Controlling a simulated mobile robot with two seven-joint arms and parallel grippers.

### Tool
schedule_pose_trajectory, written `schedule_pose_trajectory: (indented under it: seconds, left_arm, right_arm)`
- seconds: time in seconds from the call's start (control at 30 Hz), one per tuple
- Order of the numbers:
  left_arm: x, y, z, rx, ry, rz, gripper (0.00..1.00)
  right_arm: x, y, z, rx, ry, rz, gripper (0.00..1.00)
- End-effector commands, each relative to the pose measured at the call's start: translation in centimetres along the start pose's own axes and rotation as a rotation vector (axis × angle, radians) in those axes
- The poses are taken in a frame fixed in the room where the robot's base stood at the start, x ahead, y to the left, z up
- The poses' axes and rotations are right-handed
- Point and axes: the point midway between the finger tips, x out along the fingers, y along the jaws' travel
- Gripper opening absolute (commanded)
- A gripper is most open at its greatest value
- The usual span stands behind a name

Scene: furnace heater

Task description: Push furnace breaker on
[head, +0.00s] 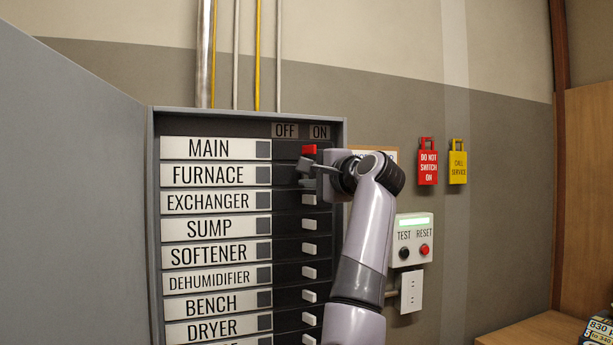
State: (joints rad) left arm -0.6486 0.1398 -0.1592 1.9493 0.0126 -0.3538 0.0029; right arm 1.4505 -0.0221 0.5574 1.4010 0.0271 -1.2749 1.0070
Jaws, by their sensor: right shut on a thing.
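The breaker panel (153,215) is open, with labelled rows and OFF and ON headings at the top. The FURNACE label (208,175) is in the second row, below MAIN. My right gripper (304,170) is at the ON side of the FURNACE row, shut on the furnace breaker switch. The fingers and wrist hide that switch, so its exact position cannot be told. The red MAIN switch (309,150) is just above the fingers, under the ON heading. My left gripper is not in view.
The open grey panel door (70,190) fills the left. A TEST/RESET box (412,240), a red tag (428,162) and a yellow tag (457,162) are on the wall at right.

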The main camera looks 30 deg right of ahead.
Motion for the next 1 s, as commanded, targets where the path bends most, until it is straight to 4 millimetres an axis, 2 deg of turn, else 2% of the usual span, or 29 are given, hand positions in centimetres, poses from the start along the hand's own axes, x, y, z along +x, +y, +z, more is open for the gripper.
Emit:
schedule_pose_trajectory:
  seconds: [0.4,1.0]
  left_arm:
    - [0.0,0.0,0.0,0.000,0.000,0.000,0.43]
    - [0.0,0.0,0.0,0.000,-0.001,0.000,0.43]
  right_arm:
    - [-0.2,0.1,-1.8,0.002,-0.348,0.003,0.00]
    - [0.0,0.1,-2.6,0.001,-0.561,0.002,0.00]
